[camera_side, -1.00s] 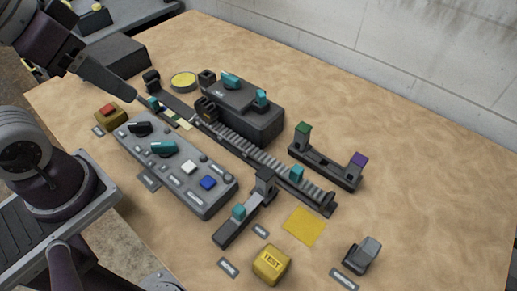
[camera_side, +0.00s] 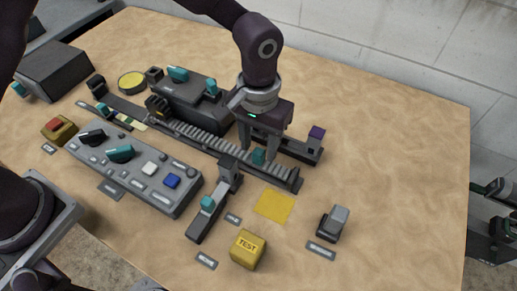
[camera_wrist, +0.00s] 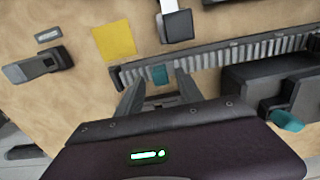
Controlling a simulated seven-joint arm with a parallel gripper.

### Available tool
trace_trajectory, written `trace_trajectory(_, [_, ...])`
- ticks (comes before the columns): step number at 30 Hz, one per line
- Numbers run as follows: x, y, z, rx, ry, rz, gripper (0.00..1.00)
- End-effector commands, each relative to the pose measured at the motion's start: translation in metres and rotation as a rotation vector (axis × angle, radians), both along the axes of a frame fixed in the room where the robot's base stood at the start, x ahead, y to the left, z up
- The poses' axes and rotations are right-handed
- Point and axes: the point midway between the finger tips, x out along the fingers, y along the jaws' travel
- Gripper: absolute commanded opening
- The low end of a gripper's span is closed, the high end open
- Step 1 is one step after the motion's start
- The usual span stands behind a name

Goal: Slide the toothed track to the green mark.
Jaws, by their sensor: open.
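The grey toothed track (camera_side: 195,136) lies in a dark rail running from upper left to lower right in the side view. Its teeth also show in the wrist view (camera_wrist: 225,54). A teal knob (camera_side: 259,156) stands near the track's right end and shows in the wrist view (camera_wrist: 160,74). My gripper (camera_side: 259,152) is over that end, pointing down, open, with a finger on either side of the knob; I cannot tell whether they touch it. Small coloured stripes (camera_side: 131,123) lie near the rail's left end; I cannot tell clearly which is green.
A grey control panel (camera_side: 133,165) lies in front of the track. A dark housing (camera_side: 190,105) stands behind it. A bracket with a purple block (camera_side: 317,132) is close behind my gripper. A teal-knobbed lever (camera_side: 207,203), yellow square (camera_side: 274,206) and TEST block (camera_side: 248,248) are in front.

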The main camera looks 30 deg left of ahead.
Motion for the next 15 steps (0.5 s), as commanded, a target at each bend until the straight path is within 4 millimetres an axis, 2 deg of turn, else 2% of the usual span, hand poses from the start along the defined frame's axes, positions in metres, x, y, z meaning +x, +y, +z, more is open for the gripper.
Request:
trace_trajectory(3, [0.000,0.000,-0.018,0.001,0.002,0.000,0.44])
trace_trajectory(5, [0.000,0.000,-0.022,0.000,0.001,0.000,0.44])
trace_trajectory(13, [0.000,0.001,-0.025,0.000,-0.001,0.000,0.44])
trace_trajectory(15, [0.000,0.001,-0.025,0.000,-0.001,0.000,0.30])
